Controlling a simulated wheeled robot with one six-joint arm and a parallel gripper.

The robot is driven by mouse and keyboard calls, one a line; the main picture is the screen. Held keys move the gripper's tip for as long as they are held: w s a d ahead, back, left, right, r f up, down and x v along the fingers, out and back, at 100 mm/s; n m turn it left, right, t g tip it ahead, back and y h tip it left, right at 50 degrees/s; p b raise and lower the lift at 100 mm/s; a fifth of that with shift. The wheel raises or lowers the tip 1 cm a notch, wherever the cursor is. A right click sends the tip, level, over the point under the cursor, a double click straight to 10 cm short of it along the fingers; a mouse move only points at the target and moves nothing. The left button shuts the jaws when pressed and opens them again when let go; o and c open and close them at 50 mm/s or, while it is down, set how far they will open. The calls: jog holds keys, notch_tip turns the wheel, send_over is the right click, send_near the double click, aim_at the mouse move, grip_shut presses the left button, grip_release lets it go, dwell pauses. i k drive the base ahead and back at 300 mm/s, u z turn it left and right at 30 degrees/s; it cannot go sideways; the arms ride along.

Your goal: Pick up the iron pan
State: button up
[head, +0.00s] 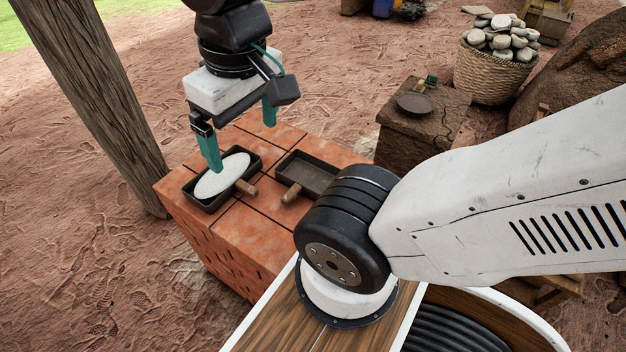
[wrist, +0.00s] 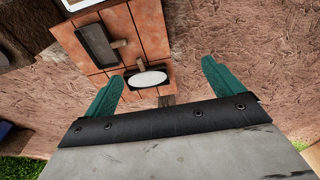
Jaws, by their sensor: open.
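Two dark rectangular pans with short wooden handles rest on a stack of orange bricks (head: 240,234). The left pan (head: 256,165) holds a flat white oval, which also shows in the wrist view (wrist: 148,79). The right pan (head: 308,174) looks empty; it also shows in the wrist view (wrist: 97,46). I cannot tell which of them is the iron pan. My gripper (head: 241,146) is open and empty, with its green fingers pointing down over the left pan. In the wrist view my gripper (wrist: 162,72) has the white oval between its fingertips. I cannot judge the remaining height.
A wooden post (head: 95,90) stands close to the left of the bricks. A brown block (head: 405,149) at the right bears a dark round dish (head: 415,103) and a small green-topped item. Behind it is a wicker basket (head: 488,76) of stones. Bare reddish ground lies around.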

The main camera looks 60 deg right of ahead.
aim_at(308, 175)
jog(key=u, duration=0.05)
jog(key=k, duration=0.5)
jog(key=z, duration=0.8)
jog(key=i, duration=0.15)
jog(key=z, duration=0.4)
